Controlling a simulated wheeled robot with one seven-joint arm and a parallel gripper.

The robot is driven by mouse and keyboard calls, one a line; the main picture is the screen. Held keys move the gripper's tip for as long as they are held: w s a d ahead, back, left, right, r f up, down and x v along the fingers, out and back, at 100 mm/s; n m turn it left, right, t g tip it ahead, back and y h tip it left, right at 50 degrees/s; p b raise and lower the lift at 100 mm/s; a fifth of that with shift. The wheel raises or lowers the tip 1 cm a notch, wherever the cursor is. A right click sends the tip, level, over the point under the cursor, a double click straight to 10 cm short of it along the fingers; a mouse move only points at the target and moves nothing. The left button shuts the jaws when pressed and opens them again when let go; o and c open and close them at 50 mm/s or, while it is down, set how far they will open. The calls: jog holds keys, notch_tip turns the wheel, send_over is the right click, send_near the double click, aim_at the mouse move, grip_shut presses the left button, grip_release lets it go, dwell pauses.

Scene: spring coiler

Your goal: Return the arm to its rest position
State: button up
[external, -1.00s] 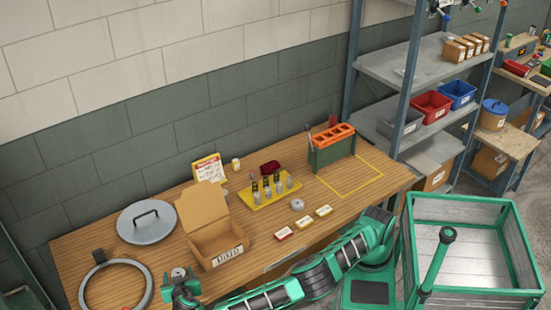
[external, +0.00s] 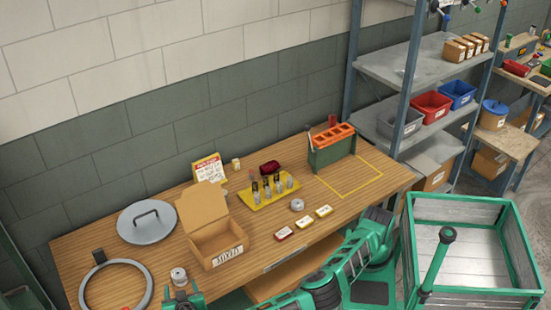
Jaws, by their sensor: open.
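My green arm (external: 345,262) reaches in from the right along the front of the wooden workbench (external: 110,250). My gripper (external: 182,291) is at the bottom edge of the picture, near the front left of the bench. It is open, and its lower part is cut off by the frame. A small grey metal coil (external: 179,276) sits on the bench just beyond the gripper, apparently free of it.
An open cardboard box (external: 215,245), a grey lid (external: 146,222) and a metal ring (external: 87,291) lie near the gripper. A yellow tray (external: 262,197) and a green toolbox (external: 331,155) stand farther back. A green-framed crate (external: 470,291) stands at right.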

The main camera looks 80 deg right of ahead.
jog(key=shift+s+a+r, duration=0.15)
jog(key=shift+a, duration=0.15)
